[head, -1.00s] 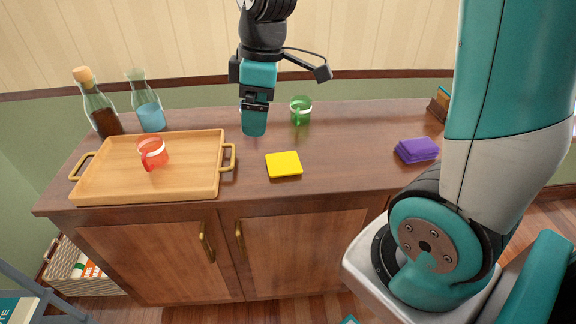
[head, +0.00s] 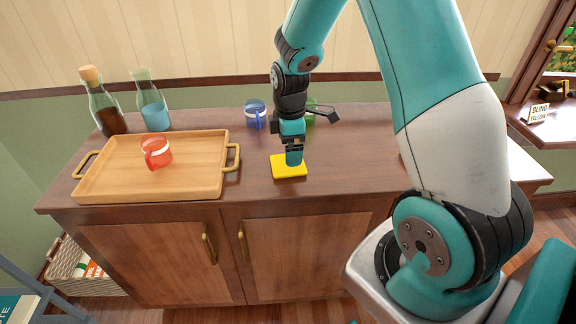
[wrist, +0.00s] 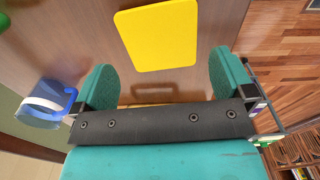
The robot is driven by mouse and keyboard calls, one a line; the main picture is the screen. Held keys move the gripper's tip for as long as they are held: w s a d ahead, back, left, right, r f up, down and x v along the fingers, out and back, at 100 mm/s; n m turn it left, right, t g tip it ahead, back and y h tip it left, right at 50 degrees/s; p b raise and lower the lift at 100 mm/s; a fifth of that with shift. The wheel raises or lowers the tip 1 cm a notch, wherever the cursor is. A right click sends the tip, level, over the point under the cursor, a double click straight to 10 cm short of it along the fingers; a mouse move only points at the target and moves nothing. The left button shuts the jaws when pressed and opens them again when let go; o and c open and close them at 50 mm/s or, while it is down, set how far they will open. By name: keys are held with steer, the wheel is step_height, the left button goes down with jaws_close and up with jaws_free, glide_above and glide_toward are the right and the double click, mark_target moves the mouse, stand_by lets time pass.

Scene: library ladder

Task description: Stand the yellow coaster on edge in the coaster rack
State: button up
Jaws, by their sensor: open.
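The yellow coaster (head: 286,168) lies flat on the cabinet top near its front edge. My gripper (head: 294,161) is over the coaster in the head view, pointing down and covering part of its far side. In the wrist view the coaster (wrist: 157,37) shows whole, ahead of and between the two open fingers (wrist: 160,82). The fingers are apart and nothing is between them. I cannot tell exactly how high they are above the wood. The coaster rack is not visible in the current frames.
A wooden tray (head: 103,188) with a red mug (head: 156,153) stands left. Two bottles stand behind it. A blue mug (head: 254,113) and a partly hidden green mug (head: 311,109) are behind my gripper. My arm hides the counter's right part. Wood between tray and coaster is clear.

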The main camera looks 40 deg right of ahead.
mark_target(280, 169)
steer(key=shift+w+a+f, duration=0.1)
steer(key=shift+f, duration=1.25)
steer(key=shift+w+a+f, duration=0.1)
steer(key=shift+f, duration=1.2)
steer(key=shift+s+f, duration=0.1)
steer(key=shift+f, duration=0.05)
steer(key=c, duration=0.6)
